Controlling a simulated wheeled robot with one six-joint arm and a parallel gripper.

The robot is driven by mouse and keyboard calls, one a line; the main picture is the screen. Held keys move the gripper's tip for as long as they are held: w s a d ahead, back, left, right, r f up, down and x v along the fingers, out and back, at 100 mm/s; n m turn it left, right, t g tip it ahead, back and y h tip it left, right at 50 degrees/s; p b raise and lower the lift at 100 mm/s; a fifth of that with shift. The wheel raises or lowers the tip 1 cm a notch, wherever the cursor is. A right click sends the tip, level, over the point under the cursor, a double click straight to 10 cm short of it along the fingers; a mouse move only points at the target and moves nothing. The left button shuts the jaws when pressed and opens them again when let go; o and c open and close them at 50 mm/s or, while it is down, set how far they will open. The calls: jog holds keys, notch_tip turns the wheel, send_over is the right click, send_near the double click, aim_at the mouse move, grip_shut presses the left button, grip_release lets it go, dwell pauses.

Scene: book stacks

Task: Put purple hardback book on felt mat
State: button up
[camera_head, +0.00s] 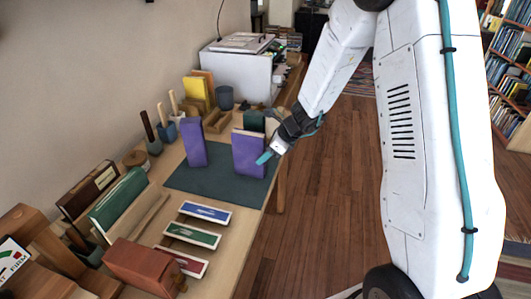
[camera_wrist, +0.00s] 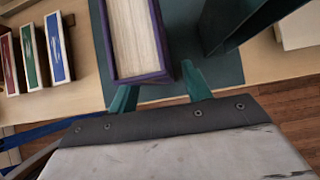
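A purple hardback book (camera_head: 249,155) stands upright on the dark green felt mat (camera_head: 215,182), near its right edge. In the wrist view the book (camera_wrist: 166,77) shows its purple cover edges and pale page block. A second purple upright slab (camera_head: 193,143) stands on the mat's back left part. My gripper (camera_head: 265,157) is at the right side of the nearer book. In the wrist view my gripper (camera_wrist: 160,88) has its teal fingers apart, close to the book's near end; I cannot tell whether they touch it. The mat (camera_wrist: 185,20) also shows there.
A dark green upright panel (camera_wrist: 245,20) stands right of the book in the wrist view. Blue, green and red labelled boxes (camera_head: 204,212) lie at the table's front. A wooden block (camera_head: 145,266), a green book (camera_head: 118,200) and a printer (camera_head: 240,70) flank the mat.

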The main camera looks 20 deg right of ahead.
jog(key=v, duration=1.2)
jog(key=s+a+r+n+g, duration=0.1)
jog(key=s+a+r+n, duration=0.3)
jog(key=s+r+n, duration=0.3)
jog(key=s+r+n+g+h, duration=0.1)
jog(key=s+r+n+h, duration=0.2)
jog(key=s+n, duration=0.6)
jog(key=s+r+n+g+h, duration=0.1)
jog(key=s+r+n+h, duration=0.2)
jog(key=s+n, duration=0.6)
jog(key=shift+s+d+r, duration=0.3)
jog(key=shift+s+r, duration=0.15)
jog(key=shift+s, duration=3.75)
